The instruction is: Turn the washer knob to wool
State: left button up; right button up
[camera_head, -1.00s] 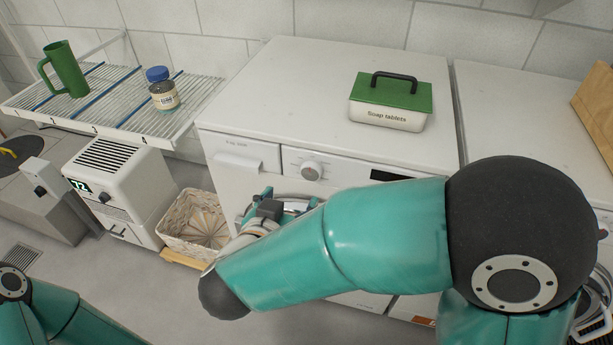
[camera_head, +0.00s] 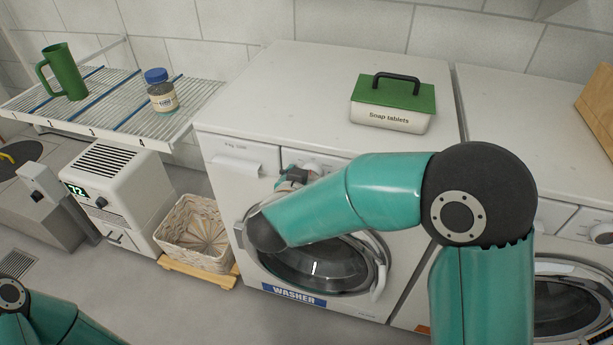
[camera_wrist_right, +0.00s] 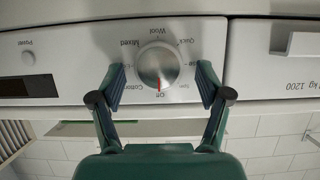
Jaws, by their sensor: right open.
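The washer (camera_head: 248,118) is white, with a round door and a blue WASHER label low on its front. Its silver knob (camera_wrist_right: 158,66) shows upside down in the right wrist view, with its red mark at Off. The Wool label (camera_wrist_right: 168,31) is on the opposite side of the dial, near Mixed and Quick. My right gripper (camera_wrist_right: 161,80) is open, one finger on each side of the knob, with visible gaps. In the head view the right gripper (camera_head: 293,178) is at the control panel, and my arm and gripper mostly hide the knob. My left gripper is out of view.
A soap tablets box (camera_head: 390,112) with a green lid stands on the washer. A second machine (camera_head: 565,300) adjoins it on the right.

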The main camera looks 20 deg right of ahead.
jog(key=c, duration=1)
jog(key=shift+a, duration=0.25)
jog(key=shift+c, duration=0.7)
jog(key=shift+d, duration=0.2)
jog(key=shift+b, duration=0.3)
